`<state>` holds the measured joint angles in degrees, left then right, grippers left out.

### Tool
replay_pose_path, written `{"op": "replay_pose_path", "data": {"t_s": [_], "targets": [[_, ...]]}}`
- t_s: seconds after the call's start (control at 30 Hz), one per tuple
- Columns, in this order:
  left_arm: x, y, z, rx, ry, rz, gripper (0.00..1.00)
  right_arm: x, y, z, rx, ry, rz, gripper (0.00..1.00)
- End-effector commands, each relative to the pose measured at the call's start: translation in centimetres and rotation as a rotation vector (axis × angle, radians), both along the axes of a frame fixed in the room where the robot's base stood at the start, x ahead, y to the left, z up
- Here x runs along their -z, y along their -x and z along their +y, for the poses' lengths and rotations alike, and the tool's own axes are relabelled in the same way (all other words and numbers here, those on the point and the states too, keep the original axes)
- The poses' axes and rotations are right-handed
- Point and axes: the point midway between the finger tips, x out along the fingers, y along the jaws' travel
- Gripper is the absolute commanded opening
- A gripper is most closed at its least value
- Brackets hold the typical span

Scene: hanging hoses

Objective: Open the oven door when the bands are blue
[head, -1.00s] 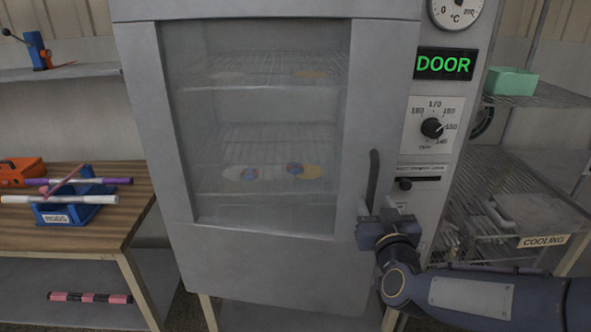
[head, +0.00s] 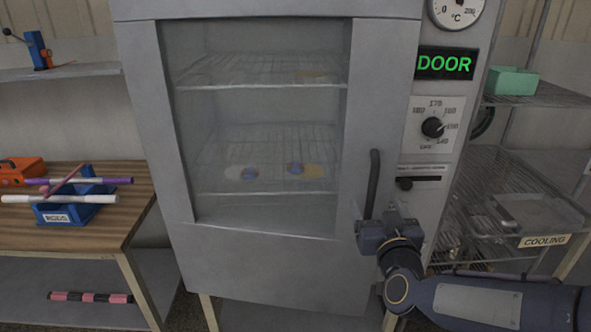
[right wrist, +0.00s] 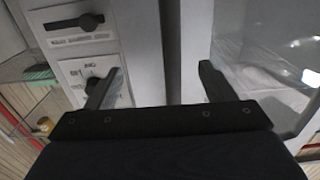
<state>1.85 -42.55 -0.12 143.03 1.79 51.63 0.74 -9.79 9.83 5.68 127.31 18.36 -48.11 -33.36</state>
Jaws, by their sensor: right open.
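The oven door (head: 265,262) is shut, a grey frame around a hazy window. Its dark upright handle (head: 373,185) is on the right side. My right gripper (head: 392,217) is open, just right of the handle's lower end. My left gripper is not in view.
The control panel right of the handle has a green-lit DOOR sign (head: 445,65) and a black knob (head: 432,127). A cooling rack (head: 525,185) stands at the right. A wooden bench (head: 120,212) with a blue holder (head: 75,205) is at the left.

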Motion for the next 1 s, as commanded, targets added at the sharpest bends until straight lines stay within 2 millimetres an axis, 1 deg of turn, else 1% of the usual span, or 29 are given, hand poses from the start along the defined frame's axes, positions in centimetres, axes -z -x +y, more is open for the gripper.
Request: {"op": "replay_pose_path", "data": {"t_s": [1.0], "targets": [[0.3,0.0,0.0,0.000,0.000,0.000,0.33,-0.1,6.0,-1.4,0.000,0.000,-0.002,0.76]]}}
